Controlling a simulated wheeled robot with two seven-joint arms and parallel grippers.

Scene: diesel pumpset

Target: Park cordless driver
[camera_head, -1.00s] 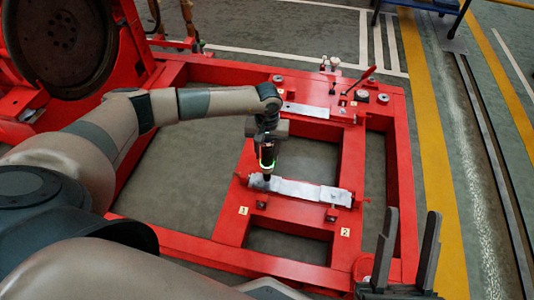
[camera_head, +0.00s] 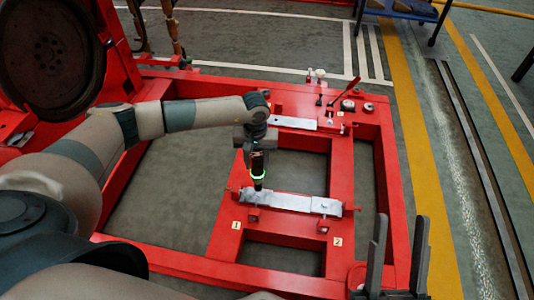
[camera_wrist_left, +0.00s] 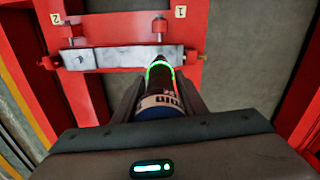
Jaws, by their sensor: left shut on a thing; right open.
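The cordless driver (camera_head: 257,164) is a dark tool with a glowing green ring near its lower end. My left gripper (camera_head: 257,150) is shut on it and holds it upright, nose down, over the left part of a pale metal plate (camera_head: 290,202) on the red frame. I cannot tell if the nose touches the plate. In the left wrist view the driver (camera_wrist_left: 160,95) lies between the fingers, its nose pointing at the plate (camera_wrist_left: 122,57). My right gripper (camera_head: 395,262) is open and empty at the lower right, fingers pointing up.
The red frame (camera_head: 220,228) has labels 1 (camera_head: 236,225) and 2 (camera_head: 338,242) in front of the plate. A second pale plate (camera_head: 293,123), a red-handled lever (camera_head: 344,92) and small round parts stand at the back. A dark flywheel (camera_head: 50,60) is at the left.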

